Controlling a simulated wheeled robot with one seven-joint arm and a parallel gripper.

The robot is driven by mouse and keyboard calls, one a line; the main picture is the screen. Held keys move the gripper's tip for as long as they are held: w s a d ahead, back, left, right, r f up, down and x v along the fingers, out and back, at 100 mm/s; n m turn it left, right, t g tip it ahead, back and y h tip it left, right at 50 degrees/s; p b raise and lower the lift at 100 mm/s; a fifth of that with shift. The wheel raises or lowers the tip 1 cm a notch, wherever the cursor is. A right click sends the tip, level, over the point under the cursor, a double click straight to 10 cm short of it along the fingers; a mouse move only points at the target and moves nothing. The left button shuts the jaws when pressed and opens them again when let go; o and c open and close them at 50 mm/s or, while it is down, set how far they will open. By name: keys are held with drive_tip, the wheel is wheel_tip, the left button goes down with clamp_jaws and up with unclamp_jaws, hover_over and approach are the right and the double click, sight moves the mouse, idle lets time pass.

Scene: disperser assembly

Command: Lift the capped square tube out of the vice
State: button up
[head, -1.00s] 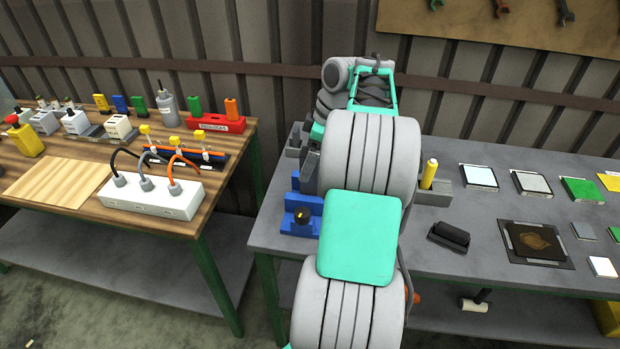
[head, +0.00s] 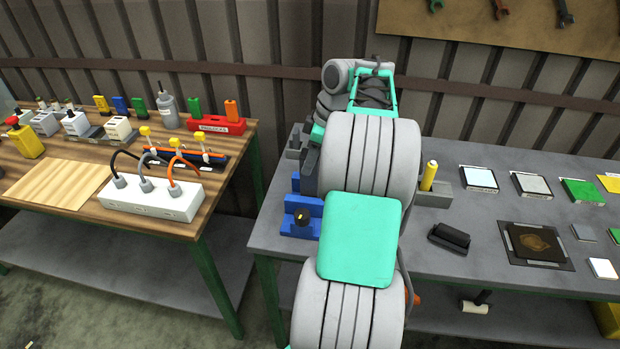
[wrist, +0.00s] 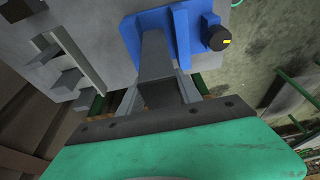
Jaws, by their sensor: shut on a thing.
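The blue vice (head: 292,222) is on the grey bench, partly hidden behind my arm in the head view. It also shows at the top of the wrist view (wrist: 183,35), with its black knob (wrist: 217,38) on the right. A grey square tube (wrist: 156,58) stretches from my gripper toward the vice and overlaps it in the wrist view. My gripper (wrist: 162,92) is shut on the tube's near end, with a finger on each side. A dark end face shows between the fingers. I cannot tell whether the far end is still between the vice jaws.
A grey holder with a yellow cylinder (head: 429,175) stands right of my arm. A black block (head: 449,237) and several flat tiles lie farther right. A wooden table (head: 60,185) with a white socket block (head: 150,197) is at left, across a gap.

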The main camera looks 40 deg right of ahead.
drive_tip(key=shift+r, duration=0.1)
clamp_jaws()
drive_tip(key=shift+r+p, duration=3.35)
drive_tip(key=shift+r, duration=0.1)
